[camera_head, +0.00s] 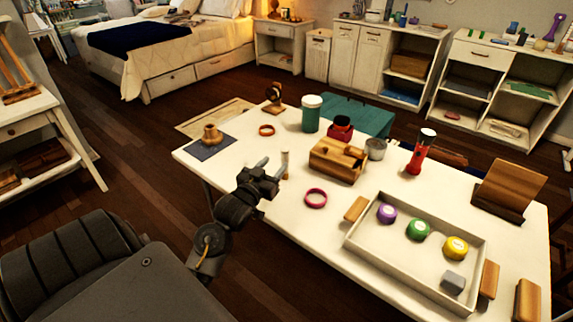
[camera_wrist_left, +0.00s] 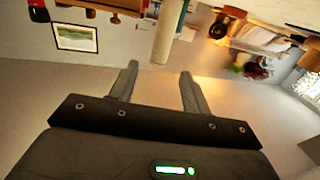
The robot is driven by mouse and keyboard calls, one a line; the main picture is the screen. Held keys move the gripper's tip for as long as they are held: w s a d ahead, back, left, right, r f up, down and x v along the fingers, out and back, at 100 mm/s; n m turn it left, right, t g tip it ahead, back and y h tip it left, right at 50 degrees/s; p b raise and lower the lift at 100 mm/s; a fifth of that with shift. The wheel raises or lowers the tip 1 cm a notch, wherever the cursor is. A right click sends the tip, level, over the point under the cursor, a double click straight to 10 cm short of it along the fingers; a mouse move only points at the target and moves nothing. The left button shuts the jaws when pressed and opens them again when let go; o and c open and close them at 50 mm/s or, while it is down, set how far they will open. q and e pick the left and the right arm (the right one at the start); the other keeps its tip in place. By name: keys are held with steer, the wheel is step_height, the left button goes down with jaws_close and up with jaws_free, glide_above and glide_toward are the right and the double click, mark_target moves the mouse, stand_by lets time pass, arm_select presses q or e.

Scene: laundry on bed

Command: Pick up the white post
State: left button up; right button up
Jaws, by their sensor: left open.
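The white post (camera_head: 285,163) stands upright on the white table, just right of my left gripper (camera_head: 271,171) in the head view. In the left wrist view the post (camera_wrist_left: 167,32) comes in from the top edge, and its end lies between the fingertips of my left gripper (camera_wrist_left: 159,68). The fingers are apart, with a visible gap on each side of the post. My left gripper partly hides the table near the post. My right gripper is in neither view.
A wooden box (camera_head: 338,160) stands close right of the post, with a pink ring (camera_head: 316,198) in front. A green-and-white jar (camera_head: 311,113) stands behind. A white tray (camera_head: 365,245) with several small items, and a red flashlight (camera_head: 420,152), are farther right.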

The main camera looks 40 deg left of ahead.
mark_target(283, 155)
arm_select(q)
steer(key=shift+x, duration=1.05)
steer(key=x, duration=0.5)
steer(key=shift+w, duration=0.25)
steer(key=c, duration=1)
steer(key=shift+c, duration=0.2)
